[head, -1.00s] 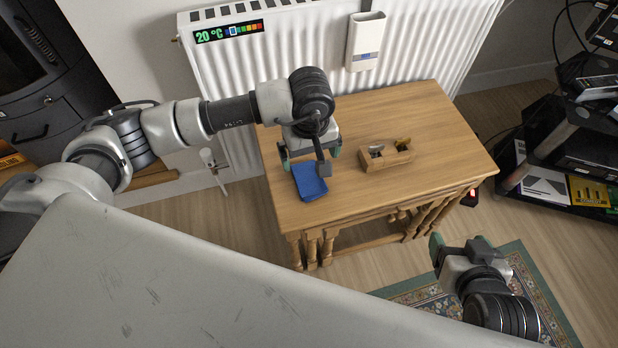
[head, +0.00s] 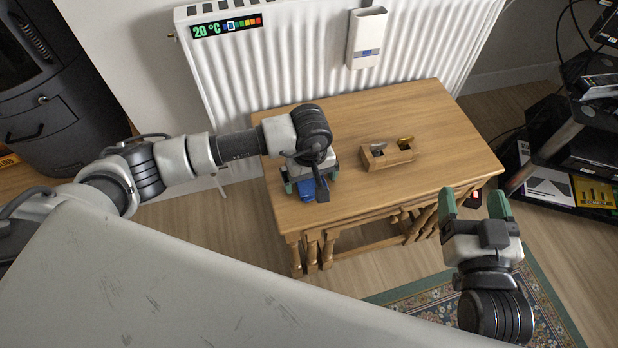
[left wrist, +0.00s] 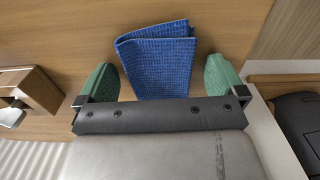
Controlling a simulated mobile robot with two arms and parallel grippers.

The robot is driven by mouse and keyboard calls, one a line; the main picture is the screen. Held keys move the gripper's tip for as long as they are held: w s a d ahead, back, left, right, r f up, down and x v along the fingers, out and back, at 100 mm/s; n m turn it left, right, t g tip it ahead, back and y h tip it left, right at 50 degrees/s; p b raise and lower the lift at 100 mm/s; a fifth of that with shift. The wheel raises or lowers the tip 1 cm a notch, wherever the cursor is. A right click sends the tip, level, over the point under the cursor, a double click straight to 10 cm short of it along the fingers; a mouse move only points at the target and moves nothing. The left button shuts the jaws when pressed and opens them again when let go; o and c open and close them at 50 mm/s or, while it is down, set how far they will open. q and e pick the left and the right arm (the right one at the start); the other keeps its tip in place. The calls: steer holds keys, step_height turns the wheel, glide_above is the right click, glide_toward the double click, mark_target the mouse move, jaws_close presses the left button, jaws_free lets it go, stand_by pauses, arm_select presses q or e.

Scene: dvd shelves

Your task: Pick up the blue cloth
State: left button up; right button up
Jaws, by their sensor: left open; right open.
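The blue cloth (left wrist: 158,60) lies folded on the wooden table (head: 430,130). In the head view only a small part of the cloth (head: 306,187) shows beneath my left gripper (head: 305,188). In the left wrist view my left gripper (left wrist: 162,82) is open, with one green finger on each side of the cloth's near part. The fingers look apart from the cloth; their height above the table is hard to tell. My right gripper (head: 474,205) is open and empty, in front of the table's right side.
A wooden block with two metal pieces (head: 388,155) stands right of my left gripper. A white radiator (head: 300,60) stands behind the table. A black shelf (head: 590,150) with cases is at the right. The table's right part is clear.

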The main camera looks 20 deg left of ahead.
arm_select(q)
steer(key=shift+c, duration=0.3)
steer(key=c, duration=0.9)
steer(key=shift+r, duration=0.2)
